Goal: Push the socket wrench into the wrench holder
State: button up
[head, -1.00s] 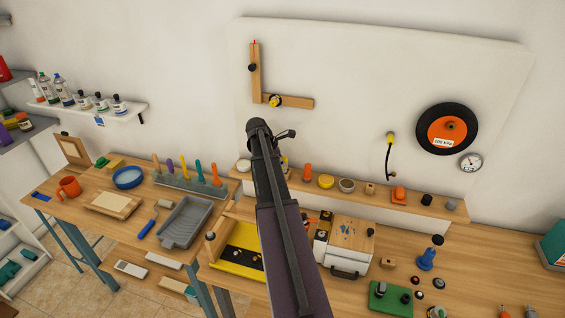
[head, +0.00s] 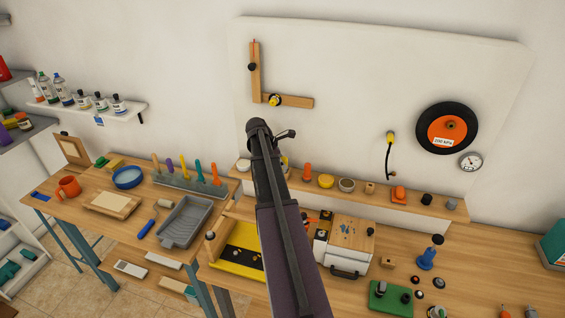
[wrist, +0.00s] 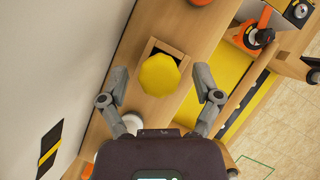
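My gripper (wrist: 161,72) is open in the wrist view, with one finger on each side. Between and beyond the fingertips is a yellow many-sided piece (wrist: 160,74) in a square wooden frame on a wooden shelf. I cannot tell whether the fingers touch it; gaps show on both sides. A small yellow bit (head: 284,161) shows beside my arm in the head view, with the rest hidden. I cannot make out for sure which thing is the socket wrench or its holder.
The shelf (head: 420,205) holds several small items, including an orange cylinder (head: 307,172) and a yellow round piece (head: 326,181). Below are a yellow tray (head: 236,268) and a white box (head: 345,262). A wall wheel (head: 446,129) hangs at right.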

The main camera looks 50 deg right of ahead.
jog(key=shift+r, duration=0.1)
dwell(0.3)
notch_tip(320, 180, up, 8)
jog(key=p, duration=0.8)
dwell(0.8)
jog(key=w+a+f+m+t+y+b, duration=0.1)
jog(key=a+f+m+b, duration=0.35)
jog(key=a, duration=0.85)
jog(key=a+f+m+t+y+b, duration=0.1)
jog(key=a+f+b, duration=0.6)
jog(key=a, duration=0.6)
jog(key=s+a+f+m+y+b, duration=0.1)
jog(key=s+a+f+m+b, duration=0.2)
jog(key=a, duration=0.9)
jog(key=s+a+f+m+t+y+b, duration=0.1)
jog(key=s+a+f+m+y+b, duration=0.1)
jog(key=s+a+f+b, duration=0.3)
jog(key=a+f+m, duration=0.1)
jog(key=a+f, duration=0.2)
jog(key=a, duration=0.4)
jog(key=shift+f+b, duration=0.2)
jog(key=shift+b, duration=0.15)
